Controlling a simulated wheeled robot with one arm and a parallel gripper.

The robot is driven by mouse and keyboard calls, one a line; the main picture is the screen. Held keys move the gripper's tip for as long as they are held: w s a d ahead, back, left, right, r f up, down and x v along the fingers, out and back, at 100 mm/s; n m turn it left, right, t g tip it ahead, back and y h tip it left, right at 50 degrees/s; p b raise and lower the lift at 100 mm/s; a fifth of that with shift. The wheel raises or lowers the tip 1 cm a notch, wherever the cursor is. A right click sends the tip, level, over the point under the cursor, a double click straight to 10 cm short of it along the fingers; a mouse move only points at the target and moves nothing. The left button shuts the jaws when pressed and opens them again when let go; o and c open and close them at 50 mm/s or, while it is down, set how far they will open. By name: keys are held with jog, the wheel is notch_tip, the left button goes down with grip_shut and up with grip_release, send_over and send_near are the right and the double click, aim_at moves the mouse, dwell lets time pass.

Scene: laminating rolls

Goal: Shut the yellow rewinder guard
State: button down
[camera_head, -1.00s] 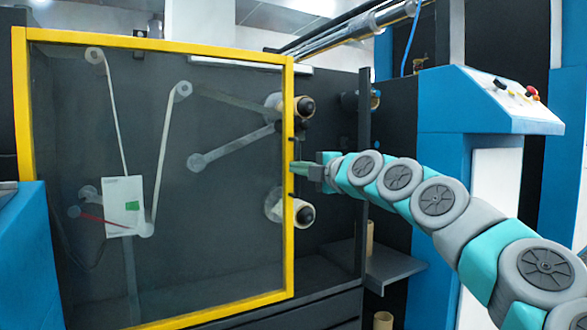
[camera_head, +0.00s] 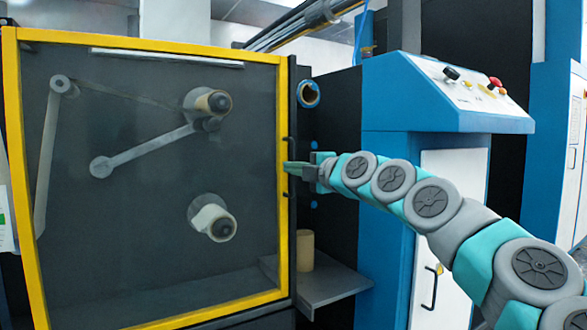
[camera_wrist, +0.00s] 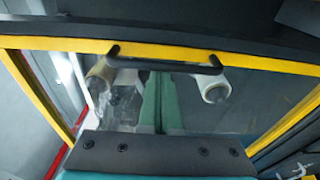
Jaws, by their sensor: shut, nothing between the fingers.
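The yellow rewinder guard (camera_head: 283,225) is a yellow-framed clear panel filling the left of the head view. Its right edge lies close beside the machine's dark post; I cannot tell whether a thin gap is there. Its black handle (camera_head: 288,166) is on that edge and also shows in the wrist view (camera_wrist: 165,64). My gripper (camera_head: 288,168) is shut and empty, with its tips at the handle and the yellow edge. In the wrist view the teal fingers (camera_wrist: 160,78) are together, reaching the handle; contact is unclear.
Rolls (camera_head: 214,222) and roller arms (camera_head: 150,150) show behind the clear panel. A blue console (camera_head: 440,90) with buttons stands on the right. A grey shelf (camera_head: 325,285) with a cardboard core (camera_head: 306,252) sits low beside the guard's right edge.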

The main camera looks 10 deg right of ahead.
dwell(0.5)
jog(key=s+b, duration=0.2)
jog(key=s, duration=0.7)
jog(key=s+a+f+m+g+h+p, duration=0.2)
jog(key=s+a+f+m+g, duration=0.2)
jog(key=s+f, duration=0.4)
jog(key=s+a+f+m+g+h+p, duration=0.1)
jog(key=s+a+f+m+g+p, duration=0.2)
jog(key=s+f, duration=0.5)
jog(key=s+d+f+m+g+h+p, duration=0.1)
jog(key=s+d+f+m+g, duration=0.3)
jog(key=s+f+m, duration=0.4)
jog(key=s+d+f+m+g+h+p, duration=0.1)
jog(key=s+d+f+m+g+h, duration=0.3)
jog(key=s+f+m, duration=0.4)
jog(key=s+d+f+g, duration=0.1)
jog(key=s+f+g, duration=0.1)
jog(key=s+f, duration=0.4)
jog(key=shift+s+f+m+g, duration=0.3)
jog(key=shift+s+f, duration=0.1)
jog(key=shift+s, duration=0.9)
